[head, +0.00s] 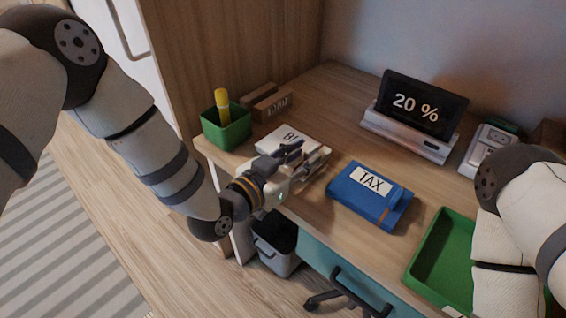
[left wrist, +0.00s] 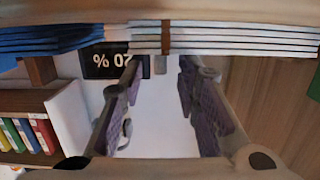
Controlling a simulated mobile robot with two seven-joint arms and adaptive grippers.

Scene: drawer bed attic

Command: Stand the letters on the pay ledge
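A white bundle of letters (head: 290,137) with partly hidden black print lies flat on the desk. My left gripper (head: 311,151) is at its near right side, fingers apart and apparently empty. In the left wrist view, which is upside down, the white bundle (left wrist: 225,38) with a brown band crosses the top, beyond the open fingers (left wrist: 163,66). A blue bundle marked TAX (head: 365,190) lies to the right; a blue stack also shows in the wrist view (left wrist: 50,40). A wooden ledge (head: 267,102) with hard-to-read lettering stands behind. My right gripper is out of view.
A green cup (head: 226,128) with a yellow marker stands left of the white bundle. A display reading 20 % (head: 415,105) stands at the back. A green tray (head: 442,250) is at the right. A bin (head: 277,247) sits below the desk edge.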

